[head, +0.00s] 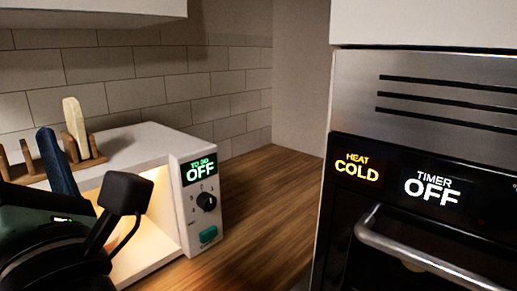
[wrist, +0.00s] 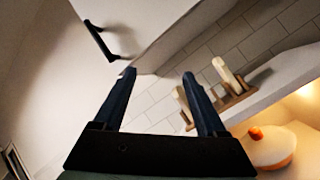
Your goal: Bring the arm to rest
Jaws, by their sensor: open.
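My gripper (wrist: 158,75) is open and empty in the wrist view, its two dark fingers spread apart in the air. Behind it are a cabinet front with a black handle and the tiled wall. In the head view, part of my arm and a blue finger of my gripper show at the lower left, in front of the white microwave (head: 150,137). The rest of the gripper is hidden or out of frame there.
A wooden rack (head: 88,155) with a pale upright piece stands on the microwave. In the wrist view, an orange-and-white lidded pot (wrist: 268,150) sits in the lit cavity. A steel oven (head: 440,85) with a handle stands at the right. The wooden counter (head: 265,190) between is clear.

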